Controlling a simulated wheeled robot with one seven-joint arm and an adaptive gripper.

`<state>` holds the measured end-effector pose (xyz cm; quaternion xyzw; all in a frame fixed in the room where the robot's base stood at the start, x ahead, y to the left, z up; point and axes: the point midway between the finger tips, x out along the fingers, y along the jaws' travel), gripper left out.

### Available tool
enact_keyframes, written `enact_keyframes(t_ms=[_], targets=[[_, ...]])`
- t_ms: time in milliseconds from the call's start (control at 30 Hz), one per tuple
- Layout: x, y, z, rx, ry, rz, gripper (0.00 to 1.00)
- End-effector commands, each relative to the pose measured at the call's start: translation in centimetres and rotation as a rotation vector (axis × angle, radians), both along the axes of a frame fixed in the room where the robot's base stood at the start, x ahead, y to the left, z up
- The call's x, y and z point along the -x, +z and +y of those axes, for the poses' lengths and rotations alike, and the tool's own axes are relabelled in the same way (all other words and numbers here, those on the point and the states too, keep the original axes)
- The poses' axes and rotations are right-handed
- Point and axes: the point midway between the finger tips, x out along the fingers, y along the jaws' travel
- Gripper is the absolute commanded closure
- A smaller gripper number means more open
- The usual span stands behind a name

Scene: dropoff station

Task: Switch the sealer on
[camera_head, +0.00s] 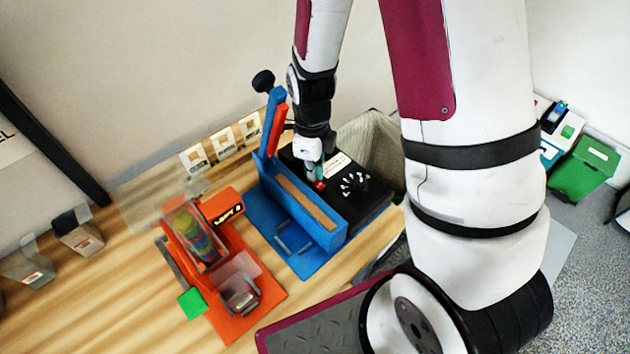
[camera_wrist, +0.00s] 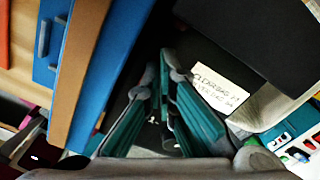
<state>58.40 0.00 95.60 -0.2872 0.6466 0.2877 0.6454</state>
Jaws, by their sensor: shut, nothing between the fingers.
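The sealer (camera_head: 331,238) has a blue body with a tan strip, a raised blue arm with a black knob (camera_head: 263,81), and a black box (camera_head: 374,212) on its right. A small red switch (camera_head: 320,186) and a black dial (camera_head: 355,183) with white marks are on the box top. My gripper (camera_head: 317,176) points down over the box, its fingertips right at the red switch; I cannot tell if they touch it. The fingers, with teal pads, also show in the wrist view (camera_wrist: 160,75), shut and empty. The switch's position is unclear, and it is hidden in the wrist view.
An orange machine (camera_head: 248,311) with a green square (camera_head: 193,303) stands left of the sealer. Grey bins (camera_head: 78,234) and labelled cards (camera_head: 222,143) line the table's back. A grey bin (camera_head: 378,135) is behind the box. A green bin (camera_head: 584,168) stands far right.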

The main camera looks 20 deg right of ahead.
Motion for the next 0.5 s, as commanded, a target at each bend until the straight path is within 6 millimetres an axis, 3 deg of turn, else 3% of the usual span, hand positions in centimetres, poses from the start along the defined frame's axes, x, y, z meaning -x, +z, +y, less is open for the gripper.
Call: enact_keyframes(t_ms=[500], targets=[[0.1, 4.0, 0.0, 0.001, 0.000, -0.004, 1.00]])
